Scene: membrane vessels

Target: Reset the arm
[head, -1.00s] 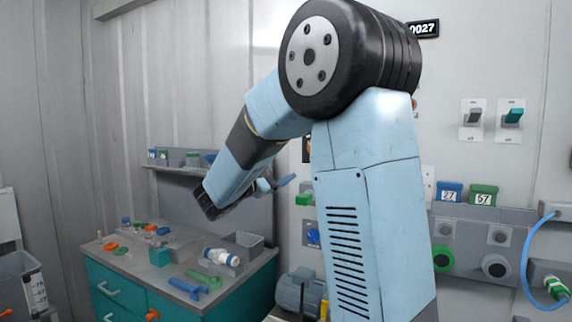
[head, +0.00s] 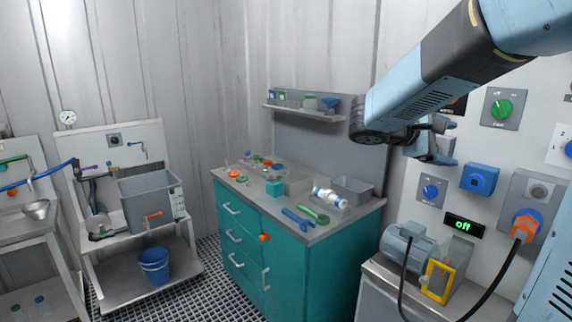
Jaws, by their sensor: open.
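My arm reaches in from the upper right of the head view, its light blue forearm sloping down to the left. My gripper (head: 446,147) is at the end of the arm, in front of the wall panel and right of the small shelf. Its dark fingers are partly hidden behind the wrist. It is open, and I see nothing held in it. The gripper is clear of the teal cabinet and its top.
A teal cabinet (head: 283,262) carries tools, small fittings and a grey bin (head: 352,190). A motor unit (head: 408,247) stands below the arm. A sink bench (head: 150,195) with a blue bucket (head: 154,266) is at left. The grated floor (head: 203,290) between them is clear.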

